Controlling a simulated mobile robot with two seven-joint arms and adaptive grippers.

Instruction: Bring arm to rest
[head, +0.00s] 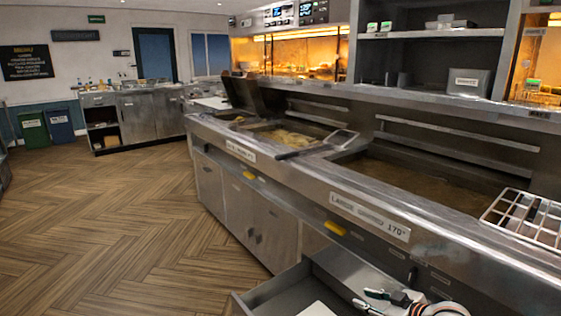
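My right gripper (364,298) shows at the bottom right edge, in front of the frying range (290,165). Its two fingers are apart and I see nothing between them. It is over or close to an open grey drawer (262,298) that juts out from the range; I cannot tell its height above the drawer. A white flat thing (318,310) lies in the drawer, cut off by the picture's edge. My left gripper is not in view.
The range top holds fryer wells, one with an open lid (252,95), a flat-ended tool (318,145) and a wire rack (528,218) at the right. The wooden floor (110,220) to the left is clear. Green and blue bins (46,127) stand far back.

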